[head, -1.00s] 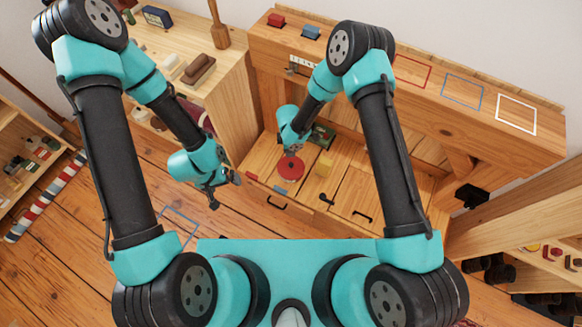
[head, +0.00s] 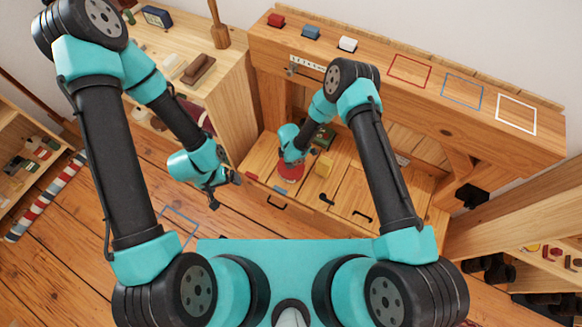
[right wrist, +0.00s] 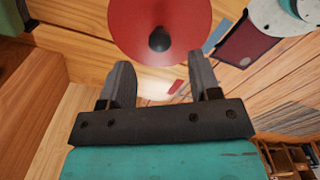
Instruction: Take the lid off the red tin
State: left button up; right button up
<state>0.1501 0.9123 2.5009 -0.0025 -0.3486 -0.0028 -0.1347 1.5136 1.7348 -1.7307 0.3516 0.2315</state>
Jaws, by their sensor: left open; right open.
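The red tin (head: 291,174) stands on the wooden worktop and is partly covered by my right gripper in the head view. In the right wrist view its round red lid (right wrist: 155,18) shows from above, with a dark knob (right wrist: 159,40) on it. My right gripper (right wrist: 162,70) is open, its two fingers spread to either side of the knob's line in the picture, with nothing between them. I cannot tell how high it is above the lid. My left gripper (head: 224,192) is open and empty, left of the worktop. The tin's side is mostly hidden.
Small red and blue pieces lie at the worktop's front edge.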

jog(key=shift+d+f, duration=0.2)
jog(key=shift+f, duration=2.4)
jog(key=c, duration=1)
